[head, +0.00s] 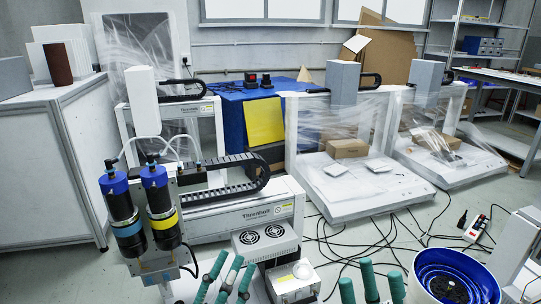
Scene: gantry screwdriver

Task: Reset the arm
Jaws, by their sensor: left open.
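My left gripper (228,280) rises from the bottom edge, left of centre, in the head view. Its green fingers are spread and hold nothing; they are in front of the gantry screwdriver machine (240,217). My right gripper (372,288) is at the bottom edge, right of centre. Its green fingertips stand apart with nothing seen between them; its lower part is cut off by the frame. The machine's two blue-and-black screwdriver spindles (160,207) hang upright at the left, away from both grippers. No arm links show clearly.
A blue bin (455,268) with dark small contents stands at the lower right. A power strip (476,228) and black cables lie on the floor. Two white machines (365,192) under plastic film stand behind. A white cabinet (50,150) is at the left.

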